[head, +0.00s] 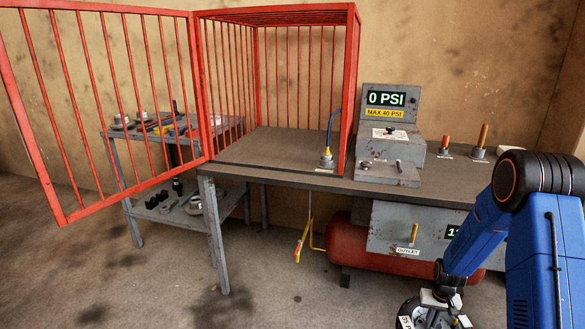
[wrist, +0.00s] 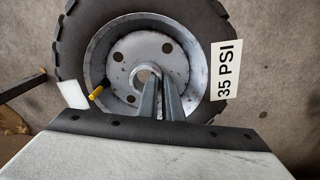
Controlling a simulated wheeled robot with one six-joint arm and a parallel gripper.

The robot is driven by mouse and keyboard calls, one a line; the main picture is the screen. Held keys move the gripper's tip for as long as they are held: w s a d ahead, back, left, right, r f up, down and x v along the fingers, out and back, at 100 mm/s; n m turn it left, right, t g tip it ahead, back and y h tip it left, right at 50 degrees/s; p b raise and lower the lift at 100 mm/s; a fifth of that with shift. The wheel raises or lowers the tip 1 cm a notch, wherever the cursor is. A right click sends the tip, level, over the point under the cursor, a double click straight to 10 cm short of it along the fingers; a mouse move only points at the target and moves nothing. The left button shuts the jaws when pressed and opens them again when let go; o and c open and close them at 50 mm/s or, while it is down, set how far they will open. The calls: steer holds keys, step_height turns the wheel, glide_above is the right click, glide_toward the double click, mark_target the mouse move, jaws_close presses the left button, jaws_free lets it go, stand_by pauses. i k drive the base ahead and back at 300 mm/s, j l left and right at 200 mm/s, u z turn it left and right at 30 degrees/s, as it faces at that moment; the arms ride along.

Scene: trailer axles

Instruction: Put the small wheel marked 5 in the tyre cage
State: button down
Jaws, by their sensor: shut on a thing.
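A small wheel with a black tyre and grey rim (wrist: 105,75) fills much of the wrist view. It bears a white "35 PSI" label (wrist: 226,72) and a yellow valve stem; no 5 can be read on it. My gripper (wrist: 160,88) is shut on the wheel at its hub. In the head view the gripper (head: 440,299) and part of the wheel (head: 408,314) show at the bottom edge, low in front of the bench. The red barred tyre cage (head: 348,85) stands on the bench with its door (head: 130,193) swung open to the left. The cage is empty of wheels.
An air fitting with a blue hose (head: 326,158) stands at the cage's right front corner. A gauge box reading 0 PSI (head: 385,98) is right of the cage. A red tank (head: 350,245) sits under the bench. A tool-laden cart (head: 135,205) stands behind the open door.

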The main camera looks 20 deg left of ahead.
mark_target(283, 146)
steer(key=j+u, duration=0.1)
steer(key=j, duration=0.5)
steer(key=j+u, duration=0.15)
steer(key=j, duration=0.5)
steer(key=i+j+u, duration=0.1)
steer(key=j, duration=0.5)
steer(key=i+j+u, duration=0.1)
steer(key=j, duration=0.5)
steer(key=i+j+u, duration=0.1)
steer(key=j, duration=0.5)
